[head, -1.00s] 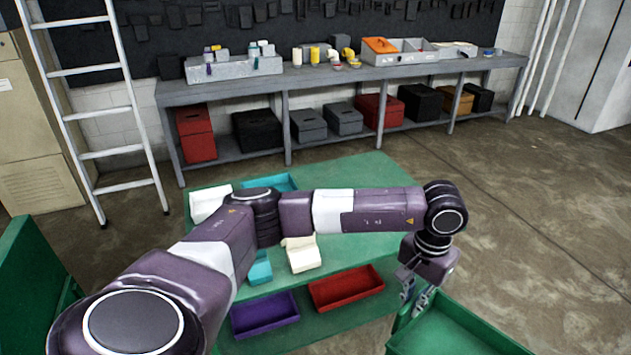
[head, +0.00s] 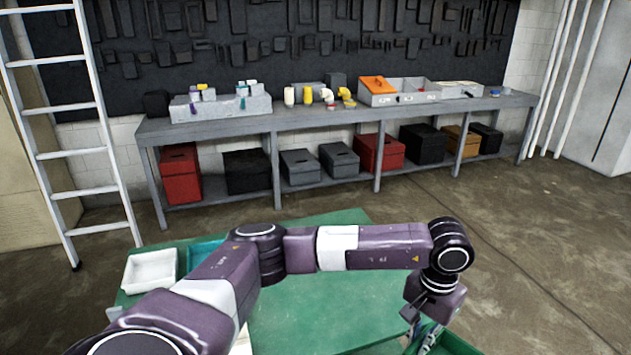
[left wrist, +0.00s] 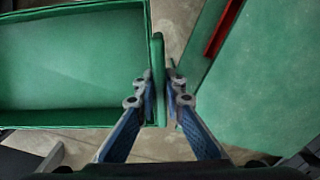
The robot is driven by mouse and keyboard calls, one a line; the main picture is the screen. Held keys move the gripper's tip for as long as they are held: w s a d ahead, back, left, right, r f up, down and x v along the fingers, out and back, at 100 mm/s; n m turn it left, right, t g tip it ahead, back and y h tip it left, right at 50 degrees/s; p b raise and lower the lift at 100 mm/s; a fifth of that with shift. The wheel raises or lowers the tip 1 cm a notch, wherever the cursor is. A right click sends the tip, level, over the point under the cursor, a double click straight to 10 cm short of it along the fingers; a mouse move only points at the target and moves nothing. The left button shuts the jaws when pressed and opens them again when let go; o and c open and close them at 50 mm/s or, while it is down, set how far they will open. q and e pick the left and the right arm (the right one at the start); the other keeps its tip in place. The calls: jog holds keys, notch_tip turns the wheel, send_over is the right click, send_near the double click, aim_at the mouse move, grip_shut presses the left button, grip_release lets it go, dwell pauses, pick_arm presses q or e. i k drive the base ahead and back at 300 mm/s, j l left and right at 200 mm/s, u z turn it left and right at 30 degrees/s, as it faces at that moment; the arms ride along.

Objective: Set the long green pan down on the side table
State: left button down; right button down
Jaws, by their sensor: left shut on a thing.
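My left gripper (head: 426,340) hangs at the lower right of the head view, shut on the green pan (head: 447,345), of which only a corner shows above the bottom edge. The pan extends to the left and looks empty. A green table (head: 320,300), the only low table in view, lies partly behind my left arm. Its green surface (left wrist: 270,95) shows right of the pan in the left wrist view, apart from it. My right gripper is out of view.
A white tray (head: 150,270) and a teal tray (head: 204,254) are on the green table's left side. A red edge (left wrist: 224,28) shows in the left wrist view. A long grey bench (head: 330,117) and a ladder (head: 60,130) stand behind. Open floor lies right.

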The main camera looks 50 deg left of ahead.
aim_at(352, 312)
jog(key=i+l+u, duration=0.15)
jog(key=i, duration=0.35)
jog(key=i+l+u, duration=0.15)
jog(key=i, duration=0.3)
jog(key=i+u, duration=0.1)
jog(key=u, duration=0.4)
jog(key=i+u, duration=0.1)
jog(key=u, duration=0.35)
jog(key=i+l+u, duration=0.1)
jog(key=u, duration=0.4)
jog(key=i+l+u, duration=0.1)
jog(key=u, duration=0.35)
